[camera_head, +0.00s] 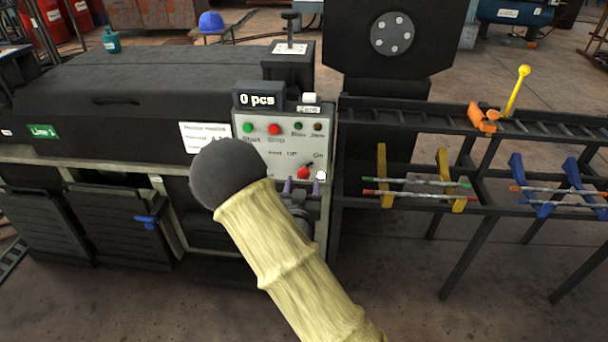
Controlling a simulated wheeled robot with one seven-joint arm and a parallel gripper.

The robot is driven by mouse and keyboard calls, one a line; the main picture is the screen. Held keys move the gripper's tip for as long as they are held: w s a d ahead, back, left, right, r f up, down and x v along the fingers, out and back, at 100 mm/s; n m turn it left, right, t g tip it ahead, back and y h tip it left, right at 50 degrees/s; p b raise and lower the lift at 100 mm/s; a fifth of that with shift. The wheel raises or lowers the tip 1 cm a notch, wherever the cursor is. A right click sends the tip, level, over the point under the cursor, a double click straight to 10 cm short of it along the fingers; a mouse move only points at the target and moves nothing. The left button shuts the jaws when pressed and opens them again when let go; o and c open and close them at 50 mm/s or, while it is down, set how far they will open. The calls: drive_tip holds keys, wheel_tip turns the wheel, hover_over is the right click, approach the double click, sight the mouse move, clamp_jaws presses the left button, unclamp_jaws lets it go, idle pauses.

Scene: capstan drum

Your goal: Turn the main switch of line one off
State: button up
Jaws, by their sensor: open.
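The line one machine carries a green "Line 1" sign (43,131) at its left. Its pale control panel (252,152) has a small red rotary switch (304,172) at the lower right, with "Off" and "On" lettering above it. The knob seems to tilt up and right, toward "On", but it is too small to be sure. My gripper (302,187) is open, its two purple fingertips just below the red switch in the picture. I cannot tell whether they touch it. My arm hides the panel's lower left and most of the gripper body.
The panel also holds a green Start button (248,127), a red Stop button (274,129) and a "0 pcs" display (258,99). A dark rack (470,118) with a yellow lever (517,91) stands at the right. Open floor lies in front of the rack.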

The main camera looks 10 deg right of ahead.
sight(304, 175)
drive_tip(key=x, duration=0.5)
drive_tip(key=shift+w+d+b, duration=0.1)
drive_tip(key=shift+w+b, duration=0.1)
drive_tip(key=shift+b, duration=0.1)
drive_tip(key=c, duration=0.9)
